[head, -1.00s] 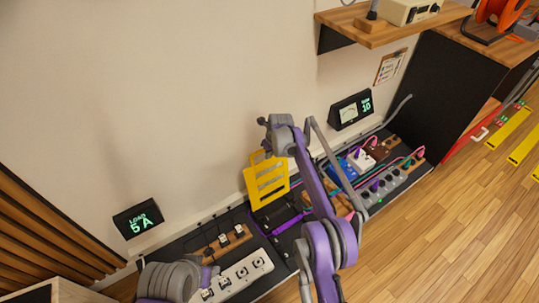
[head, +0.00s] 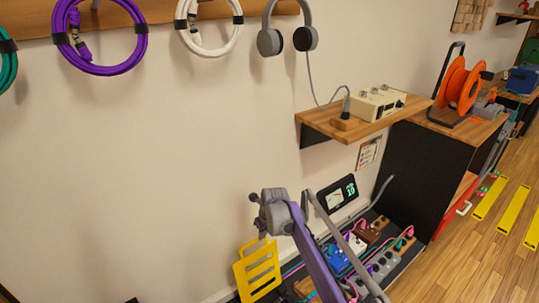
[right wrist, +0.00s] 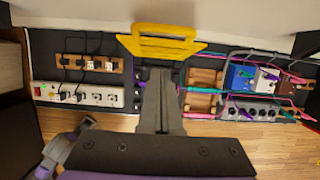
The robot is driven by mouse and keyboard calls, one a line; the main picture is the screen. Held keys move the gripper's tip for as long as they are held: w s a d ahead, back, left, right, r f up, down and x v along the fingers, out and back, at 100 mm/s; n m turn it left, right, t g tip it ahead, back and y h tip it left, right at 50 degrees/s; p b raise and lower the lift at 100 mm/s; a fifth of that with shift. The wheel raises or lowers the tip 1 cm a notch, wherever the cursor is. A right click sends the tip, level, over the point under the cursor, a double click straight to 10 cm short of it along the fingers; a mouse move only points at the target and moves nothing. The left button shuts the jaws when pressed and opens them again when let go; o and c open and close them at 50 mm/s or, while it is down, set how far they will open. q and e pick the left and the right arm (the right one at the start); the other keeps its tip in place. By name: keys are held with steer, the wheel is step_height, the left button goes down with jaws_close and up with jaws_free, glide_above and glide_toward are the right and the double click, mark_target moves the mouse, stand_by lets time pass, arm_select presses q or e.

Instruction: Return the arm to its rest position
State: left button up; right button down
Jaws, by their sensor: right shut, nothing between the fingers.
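My right arm, purple and grey, rises from the bottom of the head view. Its gripper (head: 259,213) is up in front of the wall, above the pedal bench (right wrist: 128,140). In the right wrist view the gripper (right wrist: 158,75) points at the bench with its fingers together and nothing between them. A yellow slotted stand (right wrist: 165,45) is just beyond the fingertips; it also shows in the head view (head: 258,272), below the gripper. I cannot tell whether the fingers touch it. My left gripper is not in view.
A white power strip (right wrist: 85,94) with plugs lies left on the bench. Blue (right wrist: 240,77), white and brown pedals with cables are at the right. A wooden shelf (head: 365,125) with a cream box juts from the wall, right of the arm. Coiled cables and headphones (head: 288,40) hang above.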

steer(key=s+d+r+n+t, duration=0.1)
steer(key=s+d+r+n, duration=0.55)
steer(key=s, duration=0.25)
steer(key=s+d+r+n, duration=0.6)
steer(key=s+d+n, duration=0.2)
steer(key=s, duration=0.2)
steer(key=s+d+f+n+h, duration=0.1)
steer(key=s+d+f+n, duration=0.1)
steer(key=s+n, duration=0.5)
steer(key=s+d+f+n, duration=0.2)
steer(key=s+d+f, duration=0.1)
steer(key=s, duration=0.8)
steer(key=s+d+f+n+h, duration=0.1)
steer(key=s+d+f+n, duration=0.1)
steer(key=s+n, duration=0.5)
arm_select(q)
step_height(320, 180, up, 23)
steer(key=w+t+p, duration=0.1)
steer(key=p, duration=1.9)
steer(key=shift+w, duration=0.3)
arm_select(e)
step_height(320, 180, up, 23)
steer(key=m+t, duration=0.1)
steer(key=m, duration=0.1)
steer(key=shift+t, duration=0.4)
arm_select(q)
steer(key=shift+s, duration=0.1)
arm_select(e)
steer(key=shift+d, duration=0.1)
